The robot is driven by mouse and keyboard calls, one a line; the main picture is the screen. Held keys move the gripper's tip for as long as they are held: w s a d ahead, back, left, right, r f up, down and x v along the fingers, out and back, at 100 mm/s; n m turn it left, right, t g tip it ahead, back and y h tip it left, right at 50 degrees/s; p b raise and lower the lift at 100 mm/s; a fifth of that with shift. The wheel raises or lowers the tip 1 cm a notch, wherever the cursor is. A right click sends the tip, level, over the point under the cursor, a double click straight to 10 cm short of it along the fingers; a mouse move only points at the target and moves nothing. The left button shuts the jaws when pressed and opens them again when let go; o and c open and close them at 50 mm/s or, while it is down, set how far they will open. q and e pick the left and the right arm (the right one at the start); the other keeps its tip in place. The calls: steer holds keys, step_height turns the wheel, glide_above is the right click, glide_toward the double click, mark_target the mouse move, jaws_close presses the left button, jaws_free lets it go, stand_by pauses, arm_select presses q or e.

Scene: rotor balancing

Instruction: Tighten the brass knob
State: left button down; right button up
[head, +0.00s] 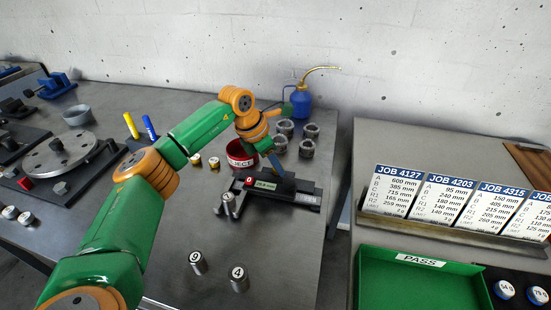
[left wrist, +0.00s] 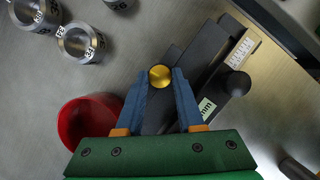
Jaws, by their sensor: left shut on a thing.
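The brass knob (left wrist: 160,74) shows as a round yellow top in the left wrist view, between the tips of my two blue fingers. My left gripper (left wrist: 160,83) is shut on it from both sides. The knob sits on a dark measuring fixture (left wrist: 208,48) with a pale scale, a black round knob (left wrist: 237,83) and a small green readout. In the head view my left gripper (head: 277,168) reaches down to this fixture (head: 306,199), and the brass knob cannot be made out there. My right gripper is not in view.
A red REJECT bin (head: 240,154) stands close behind the fixture. Several steel rings (head: 306,148) and a blue oil can (head: 300,103) are behind it. Numbered cylinders (head: 197,262) stand in front. A green PASS tray (head: 400,285) and job cards (head: 400,190) are on the right table.

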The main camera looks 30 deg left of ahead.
arm_select(q)
steer(key=shift+r+m, duration=0.1)
steer(key=shift+m, duration=0.4)
steer(key=shift+h+p, duration=0.3)
steer(key=c, duration=0.5)
jaws_free()
steer(key=v, duration=0.7)
steer(key=shift+w+b, duration=0.1)
steer(key=shift+b, duration=0.2)
